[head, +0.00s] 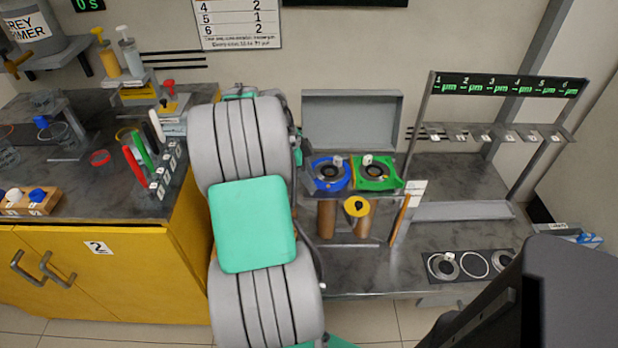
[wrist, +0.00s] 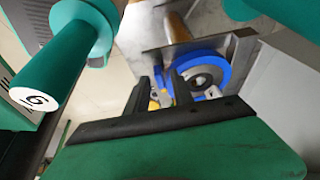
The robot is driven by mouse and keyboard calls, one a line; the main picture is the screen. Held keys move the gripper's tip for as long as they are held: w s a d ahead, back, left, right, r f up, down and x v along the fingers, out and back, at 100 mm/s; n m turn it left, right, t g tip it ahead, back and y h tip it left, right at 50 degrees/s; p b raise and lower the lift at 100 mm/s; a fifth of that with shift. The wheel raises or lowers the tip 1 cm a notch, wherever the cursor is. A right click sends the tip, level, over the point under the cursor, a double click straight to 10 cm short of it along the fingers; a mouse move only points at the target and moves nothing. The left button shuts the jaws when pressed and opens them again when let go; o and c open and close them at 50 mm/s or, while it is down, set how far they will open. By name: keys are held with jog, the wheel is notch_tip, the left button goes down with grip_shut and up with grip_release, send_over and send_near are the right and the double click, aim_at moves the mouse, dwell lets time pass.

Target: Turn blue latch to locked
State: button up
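The blue latch (head: 330,187) sits on a shelf right of my arm in the head view, a blue plate with a dark round hub and a small pale knob. In the wrist view its blue ring (wrist: 224,72) lies just beyond my gripper (wrist: 161,78). The two black fingers stand apart, and the right finger overlaps the ring's left side. Small pale, yellow and blue parts show between the fingers; I cannot tell whether a finger touches them. My gripper is hidden behind my arm in the head view.
A green latch (head: 377,185) sits right beside the blue one. Brown cylinders (head: 327,218) stand below the shelf. A grey panel (head: 352,118) rises behind, and a rack (head: 500,132) stands to the right. A yellow cabinet (head: 150,275) is at the left.

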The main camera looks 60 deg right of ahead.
grip_shut()
jog(key=shift+n, duration=0.4)
jog(key=n+b, duration=0.1)
jog(key=n, duration=0.1)
jog(key=n+t+h+b, duration=0.1)
jog(key=n, duration=0.1)
jog(key=shift+s+a+h, duration=0.1)
jog(key=shift+h, duration=0.2)
jog(key=n+t, duration=0.1)
jog(key=n, duration=0.1)
jog(key=n+t, duration=0.1)
jog(key=n, duration=0.2)
jog(key=shift+s+h+b, duration=0.1)
jog(key=shift+h+b, duration=0.25)
jog(key=shift+h, duration=0.05)
dwell(0.3)
jog(key=shift+o, duration=0.6)
grip_release()
